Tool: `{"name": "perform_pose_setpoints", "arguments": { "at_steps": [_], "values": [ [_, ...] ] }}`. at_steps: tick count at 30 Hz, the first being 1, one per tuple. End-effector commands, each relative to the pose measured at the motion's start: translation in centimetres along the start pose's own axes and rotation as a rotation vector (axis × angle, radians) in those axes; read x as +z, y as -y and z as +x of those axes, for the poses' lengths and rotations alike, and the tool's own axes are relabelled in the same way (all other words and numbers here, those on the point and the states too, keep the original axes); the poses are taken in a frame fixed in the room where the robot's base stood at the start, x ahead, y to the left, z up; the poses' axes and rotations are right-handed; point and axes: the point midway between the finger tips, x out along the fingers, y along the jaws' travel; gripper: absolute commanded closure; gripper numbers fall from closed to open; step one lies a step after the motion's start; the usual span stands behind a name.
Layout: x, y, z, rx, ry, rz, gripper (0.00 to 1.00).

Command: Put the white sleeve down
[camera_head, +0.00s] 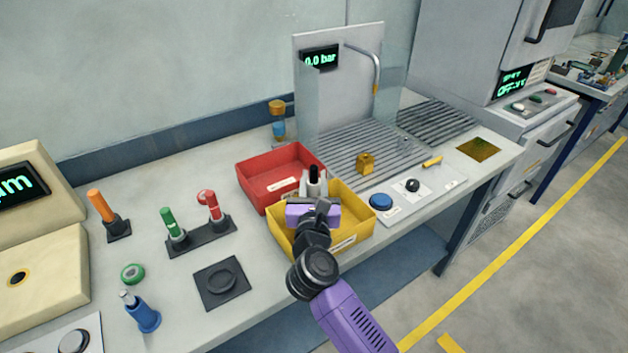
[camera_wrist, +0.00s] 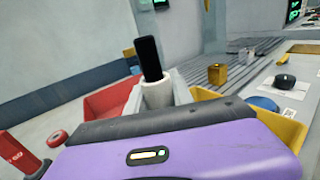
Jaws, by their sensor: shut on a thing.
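The white sleeve (camera_wrist: 157,93) is a short upright cylinder with a black piece (camera_wrist: 149,57) standing out of its upper end. My gripper (camera_head: 314,188) is shut on it, with a pale finger on either side. In the head view, the sleeve and the black piece show small at the gripper's tip, above the yellow bin (camera_head: 354,241) close to its border with the red bin (camera_head: 248,187). The sleeve's lower end is hidden by my gripper in both views. I cannot tell how high it is above the bins.
Left of the bins stand a dark rack (camera_head: 188,243) with green and red pieces and a black square base (camera_head: 222,284). A green ring (camera_head: 132,273) and a blue holder (camera_head: 145,314) are further left. The ribbed drain board (camera_head: 365,147) holds a brass block (camera_head: 365,163).

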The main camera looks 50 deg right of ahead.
Motion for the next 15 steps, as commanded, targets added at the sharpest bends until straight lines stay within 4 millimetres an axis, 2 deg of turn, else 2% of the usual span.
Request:
{"name": "perform_pose_setpoints", "arguments": {
  "at_steps": [15],
  "values": [
    [-1.1, 0.0, 0.0, 0.0, 0.001, 0.0, 1.0]
  ]
}}
